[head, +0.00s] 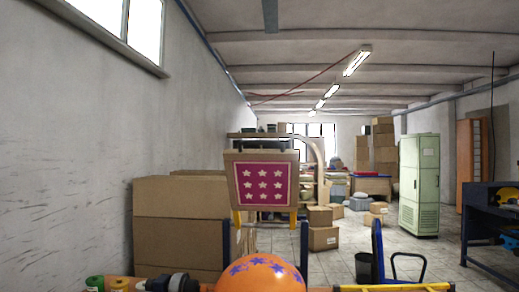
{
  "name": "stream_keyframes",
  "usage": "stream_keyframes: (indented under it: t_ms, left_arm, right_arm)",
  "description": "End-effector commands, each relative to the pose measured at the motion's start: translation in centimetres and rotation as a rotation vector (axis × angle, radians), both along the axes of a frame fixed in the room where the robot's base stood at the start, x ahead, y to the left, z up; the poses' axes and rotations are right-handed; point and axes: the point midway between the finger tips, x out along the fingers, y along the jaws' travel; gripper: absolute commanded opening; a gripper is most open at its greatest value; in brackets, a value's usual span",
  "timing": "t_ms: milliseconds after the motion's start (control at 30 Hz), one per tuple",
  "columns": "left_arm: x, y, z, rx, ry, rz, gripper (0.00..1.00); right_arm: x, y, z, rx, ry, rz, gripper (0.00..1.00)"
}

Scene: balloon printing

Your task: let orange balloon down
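The orange balloon (262,277) shows at the bottom centre of the head view. It is round with blue-purple stars on it, and its lower part is cut off by the frame edge. What holds or supports it is hidden. A framed pink panel with white stars (263,184) stands upright above and behind it. Neither of my grippers can be made out in this view.
Two dark upright posts (304,245) rise behind the balloon. A dark and grey fitting (172,283) and green-topped spools (95,283) are at the bottom left. Large cardboard boxes (180,225) stand behind. A green cabinet (419,185) and open tiled floor lie to the right.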

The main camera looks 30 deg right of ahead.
Motion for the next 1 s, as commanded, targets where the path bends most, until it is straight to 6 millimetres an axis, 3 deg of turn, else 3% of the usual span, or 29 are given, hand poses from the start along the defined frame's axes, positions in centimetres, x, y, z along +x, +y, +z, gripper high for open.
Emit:
stream_keyframes:
  t_ms: [100,1000]
  left_arm:
    - [0.0,0.0,0.0,0.0,0.0,0.0,0.5]
    - [0.03,0.0,0.02,0.0,-0.001,0.0,0.5]
  right_arm:
    - [0.0,-0.01,0.0,0.0,0.0,0.0,0.0]
    - [0.02,-0.04,0.0,-0.001,0.0,0.001,0.0]
